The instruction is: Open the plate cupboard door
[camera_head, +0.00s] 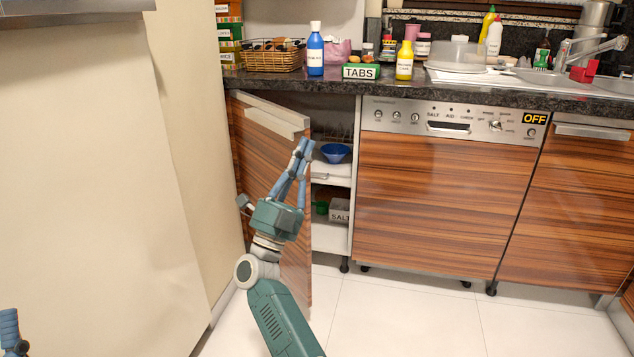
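The plate cupboard door (262,150) has a wood-grain front and a pale handle strip along its top. It stands partly open, swung out on its left side. Through the gap I see shelves with a blue bowl (335,152) and a box marked SALT (340,211). My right gripper (305,148) is at the door's free edge, in front of the opening, with its fingers pointing up. The fingers look close together; whether they touch the door or are fully shut is unclear. Only a finger of my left gripper (9,328) shows at the lower left corner.
A dishwasher (430,205) stands right of the cupboard, under a dark counter (480,92) holding bottles, a basket (272,56) and a TABS box (361,72). A tall beige panel (85,190) fills the left. The tiled floor (400,315) in front is clear.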

